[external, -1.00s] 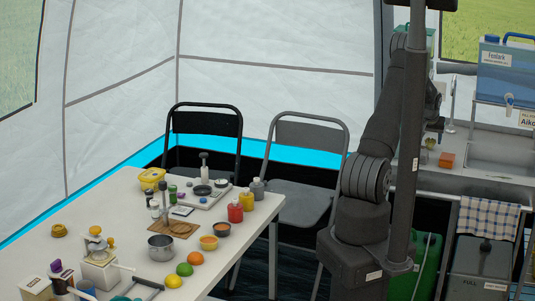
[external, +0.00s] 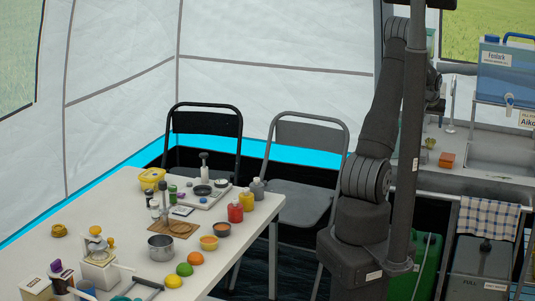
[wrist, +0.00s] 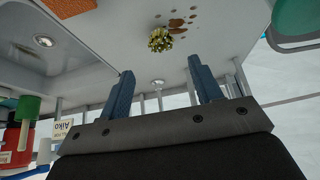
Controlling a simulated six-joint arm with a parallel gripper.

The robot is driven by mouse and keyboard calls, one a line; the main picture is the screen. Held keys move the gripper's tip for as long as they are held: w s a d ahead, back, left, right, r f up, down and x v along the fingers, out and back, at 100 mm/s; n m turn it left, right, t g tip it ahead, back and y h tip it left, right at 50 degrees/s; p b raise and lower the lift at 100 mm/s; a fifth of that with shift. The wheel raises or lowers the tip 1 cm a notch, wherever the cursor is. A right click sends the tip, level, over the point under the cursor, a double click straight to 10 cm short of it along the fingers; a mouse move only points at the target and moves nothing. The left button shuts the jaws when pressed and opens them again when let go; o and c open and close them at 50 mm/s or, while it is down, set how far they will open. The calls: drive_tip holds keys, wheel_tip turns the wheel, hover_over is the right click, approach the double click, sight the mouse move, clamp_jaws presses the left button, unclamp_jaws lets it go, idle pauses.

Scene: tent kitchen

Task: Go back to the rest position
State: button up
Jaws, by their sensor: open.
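My gripper (wrist: 160,64) shows in the wrist view with its two blue fingers well apart and nothing between them. In the external view my arm stands upright beside a dark vertical pole. Its wrist end is partly hidden behind that pole, over the sink counter side, and the fingers cannot be made out there. The wrist view looks across the pale counter, which appears tilted at the top of the picture.
A small green plant-like thing (wrist: 160,40) and an orange block (external: 446,160) sit on the counter (external: 480,180). A blue water container (external: 507,75) stands above the sink. The white table (external: 130,210) at left holds bowls, fruit and bottles. Two folding chairs stand behind it.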

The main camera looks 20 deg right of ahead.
sight(430, 141)
drive_tip(key=shift+f, duration=0.1)
drive_tip(key=x, duration=1.2)
drive_tip(key=shift+r, duration=1.1)
drive_tip(key=shift+f, duration=0.1)
